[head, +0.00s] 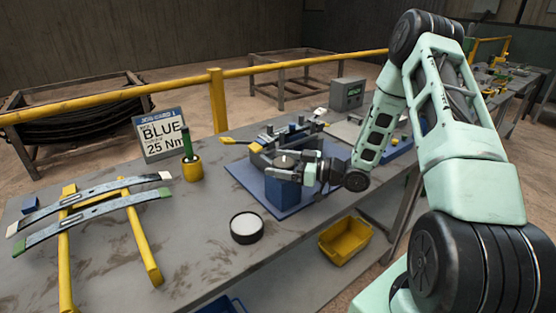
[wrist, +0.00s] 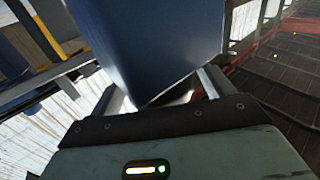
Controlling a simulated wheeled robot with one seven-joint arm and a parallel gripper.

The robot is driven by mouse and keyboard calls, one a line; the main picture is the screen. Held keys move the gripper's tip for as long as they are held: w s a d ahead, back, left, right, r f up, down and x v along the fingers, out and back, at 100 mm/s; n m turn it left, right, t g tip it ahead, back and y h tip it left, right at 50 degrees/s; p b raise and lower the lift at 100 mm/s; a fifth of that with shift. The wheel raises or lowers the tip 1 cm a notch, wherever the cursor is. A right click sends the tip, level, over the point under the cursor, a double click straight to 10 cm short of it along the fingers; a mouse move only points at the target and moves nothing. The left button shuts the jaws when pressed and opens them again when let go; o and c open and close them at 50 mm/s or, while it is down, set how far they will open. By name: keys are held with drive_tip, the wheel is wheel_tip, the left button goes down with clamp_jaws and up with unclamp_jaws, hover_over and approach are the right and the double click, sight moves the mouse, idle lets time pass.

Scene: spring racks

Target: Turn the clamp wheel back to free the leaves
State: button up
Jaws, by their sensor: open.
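My gripper (head: 284,168) is open at the front of the clamp fixture (head: 268,143), just above a blue block (head: 281,195) on a blue base plate (head: 245,182). In the wrist view a large dark blue block face (wrist: 145,40) rises beyond and between the spread fingers (wrist: 160,88). I cannot make out the clamp wheel; my gripper covers that part of the fixture. Two curved leaves (head: 92,194) (head: 95,218) lie across yellow supports at the left. I cannot tell whether other leaves sit in the clamp.
A round white-topped tub (head: 246,228) is on the front of the bench. A yellow bin (head: 345,240) lies right of it. A yellow rail (head: 120,98) runs behind the bench.

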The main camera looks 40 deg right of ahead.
drive_tip(key=shift+w+a, duration=0.35)
drive_tip(key=c, duration=1)
drive_tip(key=shift+o, duration=0.2)
drive_tip(key=shift+n+g+y, duration=0.4)
drive_tip(key=n+g+y, duration=0.1)
drive_tip(key=g, duration=0.1)
drive_tip(key=n+g+y+b, duration=0.1)
drive_tip(key=n+g, duration=0.1)
drive_tip(key=n+g+y, duration=0.1)
drive_tip(key=y, duration=0.1)
drive_tip(key=shift+s+a+f+n+g+b, duration=0.2)
drive_tip(key=shift+s+n+g+b, duration=0.1)
drive_tip(key=shift+g+b, duration=0.1)
drive_tip(key=n+g, duration=0.1)
drive_tip(key=g, duration=0.1)
drive_tip(key=n+g+y+b, duration=0.1)
drive_tip(key=g, duration=0.1)
drive_tip(key=n+g, duration=0.1)
drive_tip(key=shift+s+r+n+g+y+b, duration=0.1)
drive_tip(key=shift+s+n+g+y+b, duration=0.2)
drive_tip(key=shift+n+g+y, duration=0.1)
drive_tip(key=shift+s+n+g+b, duration=0.1)
drive_tip(key=shift+n+g+b, duration=0.2)
drive_tip(key=shift+n+g, duration=0.75)
drive_tip(key=shift+r+g, duration=0.1)
drive_tip(key=shift+g, duration=0.25)
